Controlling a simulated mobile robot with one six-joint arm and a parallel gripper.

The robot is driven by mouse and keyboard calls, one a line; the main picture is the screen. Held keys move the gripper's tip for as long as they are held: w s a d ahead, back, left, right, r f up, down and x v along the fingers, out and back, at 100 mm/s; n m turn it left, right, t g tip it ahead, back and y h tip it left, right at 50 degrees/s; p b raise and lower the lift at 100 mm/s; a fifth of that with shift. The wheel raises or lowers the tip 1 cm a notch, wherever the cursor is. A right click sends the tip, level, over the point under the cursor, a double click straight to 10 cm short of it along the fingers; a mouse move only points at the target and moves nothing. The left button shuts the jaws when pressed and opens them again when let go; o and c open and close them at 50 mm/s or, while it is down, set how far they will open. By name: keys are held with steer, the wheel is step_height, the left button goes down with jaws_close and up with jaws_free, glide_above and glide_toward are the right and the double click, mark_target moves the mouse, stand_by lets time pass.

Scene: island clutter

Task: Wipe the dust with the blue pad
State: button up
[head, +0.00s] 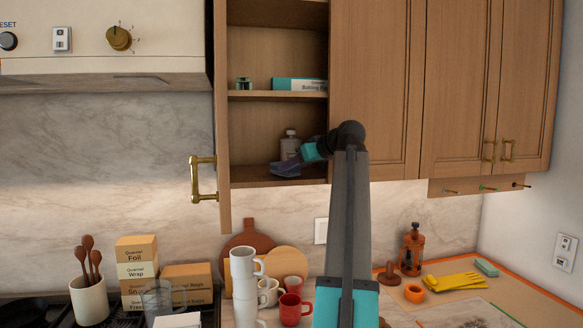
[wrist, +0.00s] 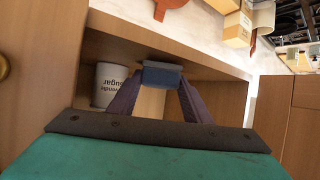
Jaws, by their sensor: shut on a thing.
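My gripper (head: 287,168) reaches into the open cabinet, low over its bottom shelf (head: 240,173). In the wrist view, which is upside down, my gripper (wrist: 160,88) is shut on the blue pad (wrist: 162,75). The pad sits between the two purple-grey fingertips, against or very close to the shelf board (wrist: 110,42); I cannot tell if it touches. In the head view the pad is not clearly distinct from the dark fingers. I cannot make out any dust in either view.
A pale sugar container (wrist: 110,85) stands beside my fingers; a grey bottle-like container (head: 290,143) shows behind my gripper. The shelf above holds a teal-and-white box (head: 300,84) and a small green jar (head: 243,83). The open cabinet door (head: 221,110) bounds the left. Stacked mugs (head: 243,264) stand on the counter below.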

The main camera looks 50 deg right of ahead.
mark_target(263, 178)
steer(key=shift+w+a, duration=0.95)
steer(key=shift+a, duration=0.1)
steer(key=shift+w+a+f, duration=0.2)
steer(key=shift+w+a, duration=0.95)
steer(key=shift+a, duration=0.15)
steer(key=shift+w+a+f, duration=0.15)
steer(key=shift+w+a, duration=0.95)
steer(key=shift+a, duration=0.25)
steer(key=shift+d, duration=0.1)
steer(key=shift+w+d+f+b, duration=0.1)
steer(key=shift+w+d+b, duration=0.3)
steer(key=shift+w+d, duration=0.3)
steer(key=shift+a, duration=0.1)
